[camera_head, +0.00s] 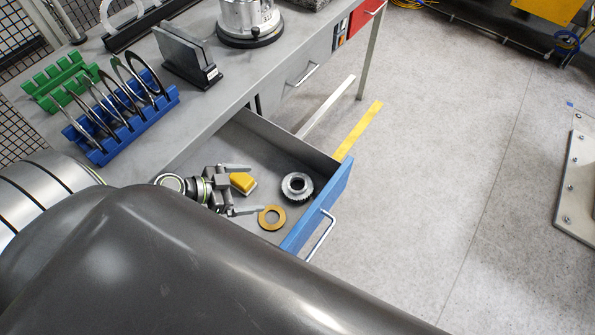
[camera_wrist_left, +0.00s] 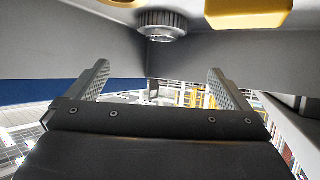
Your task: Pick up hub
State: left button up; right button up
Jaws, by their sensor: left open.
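The hub (camera_head: 297,186), a dark grey metal ring with a toothed rim and a central hole, lies on the floor of the open drawer (camera_head: 322,214), close to its blue front. In the left wrist view the hub (camera_wrist_left: 162,24) shows at the top, roughly centred between the fingers and beyond them. My left gripper (camera_head: 252,189) is over the drawer, to the left of the hub, with its two fingers apart, pointing towards the hub and not touching it. It also shows open and empty in the left wrist view (camera_wrist_left: 158,85). My right gripper is not in view.
A yellow block (camera_head: 243,183) and a brass-coloured ring (camera_head: 271,218) also lie in the drawer near my fingers. The drawer's walls stand close around. On the grey table (camera_head: 215,110) are a blue rack (camera_head: 97,152) with rings and a green rack (camera_head: 55,82).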

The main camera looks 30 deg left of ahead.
pick_arm(q)
send_near(305, 183)
jog(key=shift+w+d+f, duration=0.2)
jog(key=shift+d, duration=0.2)
jog(key=shift+w+d+f, duration=0.2)
jog(key=shift+d+f, duration=0.05)
jog(key=shift+d, duration=0.15)
jog(key=shift+x, duration=2.65)
jog(key=shift+w+a+r, duration=0.1)
jog(key=shift+w+r, duration=0.05)
jog(key=shift+r, duration=0.05)
jog(key=c, duration=1.3)
